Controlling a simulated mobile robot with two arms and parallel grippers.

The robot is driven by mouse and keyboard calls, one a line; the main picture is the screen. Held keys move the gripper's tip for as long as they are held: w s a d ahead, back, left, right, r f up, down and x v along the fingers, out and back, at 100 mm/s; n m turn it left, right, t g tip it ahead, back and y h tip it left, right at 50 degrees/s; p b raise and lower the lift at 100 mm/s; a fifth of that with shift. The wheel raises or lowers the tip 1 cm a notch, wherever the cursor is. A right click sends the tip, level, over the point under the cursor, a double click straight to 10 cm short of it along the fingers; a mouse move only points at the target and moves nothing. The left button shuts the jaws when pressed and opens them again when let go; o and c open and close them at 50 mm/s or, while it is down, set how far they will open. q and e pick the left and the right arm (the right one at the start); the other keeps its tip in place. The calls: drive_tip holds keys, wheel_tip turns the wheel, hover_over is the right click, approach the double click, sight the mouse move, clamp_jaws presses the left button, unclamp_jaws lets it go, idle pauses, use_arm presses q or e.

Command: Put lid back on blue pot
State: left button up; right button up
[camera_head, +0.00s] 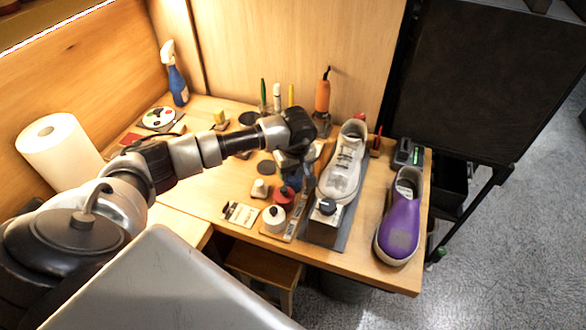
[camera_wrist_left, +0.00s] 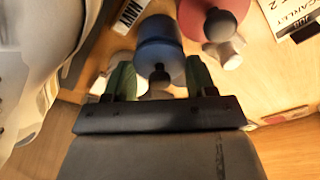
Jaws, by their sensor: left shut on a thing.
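My left gripper (camera_head: 292,168) reaches down over the row of small pots near the middle of the table. Below it a blue pot (camera_head: 291,184) is partly hidden by the gripper. In the left wrist view, the gripper's two fingers (camera_wrist_left: 160,82) stand on either side of a blue lid (camera_wrist_left: 161,62) with a dark knob, and are shut on it. More blue of the pot (camera_wrist_left: 157,26) shows beyond the lid. I cannot tell whether the lid touches the pot's rim. My right gripper is not in view.
A red pot (camera_head: 284,196) and a white pot (camera_head: 274,219) stand close by, in front. A white sneaker (camera_head: 343,165) stands just right of the gripper, with a purple shoe (camera_head: 401,222) farther right. An orange tool (camera_head: 322,96) stands behind. Cards (camera_head: 240,213) lie at the front left.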

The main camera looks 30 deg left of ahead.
use_arm(q)
drive_tip(key=shift+f+b, duration=0.15)
drive_tip(key=shift+b, duration=0.35)
idle(1.0)
drive_tip(key=o, duration=1.2)
drive_tip(key=shift+o, duration=0.2)
drive_tip(key=shift+r+p, duration=2.1)
drive_tip(key=shift+r, duration=1.45)
clamp_jaws()
